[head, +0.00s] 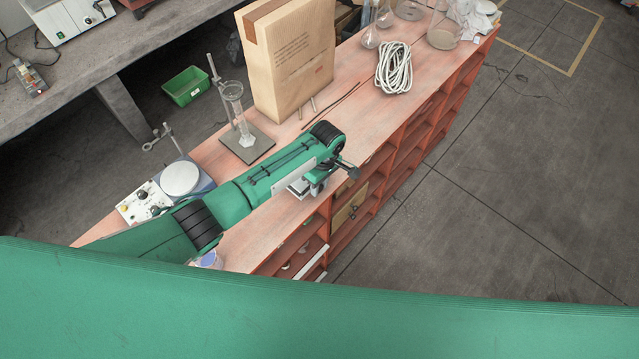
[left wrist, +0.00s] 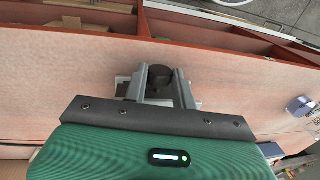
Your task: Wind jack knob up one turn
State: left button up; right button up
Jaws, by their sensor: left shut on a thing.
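The jack (head: 299,186) shows as a small pale metal piece near the front edge of the bench, mostly hidden by my left arm. Its dark round knob (left wrist: 160,74) shows in the left wrist view, between the two grey fingers of my left gripper (left wrist: 160,88). The fingers are closed on the knob from both sides. Pale parts of the jack show beside and behind the fingers. In the head view my left gripper (head: 346,168) is at the bench's front edge, its fingertips hard to make out. My right gripper is in neither view.
On the bench (head: 347,118) stand a hotplate (head: 180,180), a glass cylinder (head: 234,98) by a stand, and a large cardboard box (head: 291,62). A coiled white rope (head: 394,68) and glass flasks (head: 441,28) are farther back. Open shelves (head: 404,138) lie below the front edge.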

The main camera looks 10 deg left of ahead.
pick_arm(q)
jog(key=shift+f, duration=0.1)
jog(key=o, duration=0.7)
jog(key=shift+r, duration=0.2)
jog(key=shift+w+d+r+b, duration=0.2)
jog(key=shift+r+b, duration=0.4)
jog(key=shift+r, duration=1.65)
jog(key=shift+w+d+r+b, duration=0.25)
jog(key=shift+r+b, duration=0.4)
jog(key=shift+r, duration=1.55)
jog(key=shift+w+d+r+b, duration=0.1)
jog(key=shift+w+r+b, duration=0.35)
jog(key=shift+r, duration=1.8)
jog(key=shift+s, duration=0.15)
